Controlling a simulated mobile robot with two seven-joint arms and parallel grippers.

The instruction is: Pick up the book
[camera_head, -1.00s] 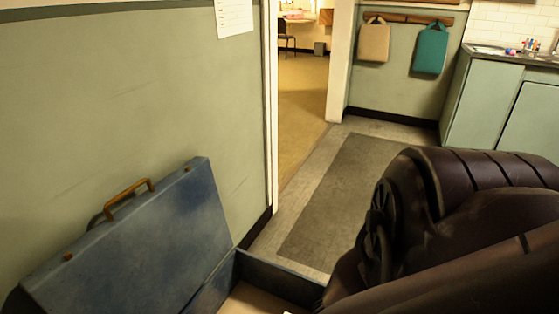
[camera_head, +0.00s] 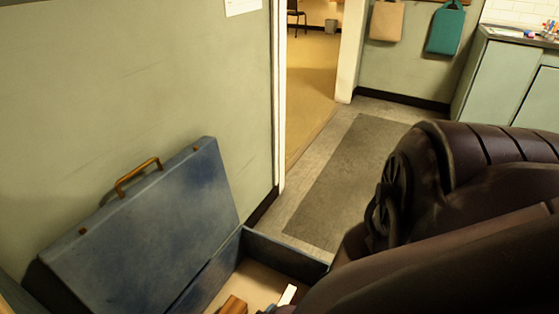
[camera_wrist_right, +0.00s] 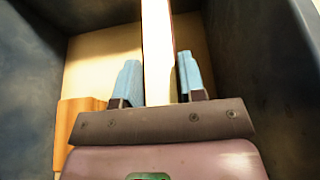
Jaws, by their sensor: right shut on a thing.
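The book (camera_wrist_right: 157,50) stands on edge inside the open blue case, its pale page edge and a thin dark reddish cover edge showing in the right wrist view. A pale end that looks like the same book (camera_head: 288,294) shows in the head view. My right gripper (camera_wrist_right: 160,80) is shut on the book, one light-blue finger on each side. In the head view my dark right arm hides most of that gripper. My left gripper is not in view.
The blue case (camera_head: 160,235) has its lid up against the green wall. An orange-brown block (camera_wrist_right: 80,118) lies in the case, left of the gripper; it also shows in the head view (camera_head: 234,304). The case walls rise close around the gripper. A doorway and clear floor lie beyond.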

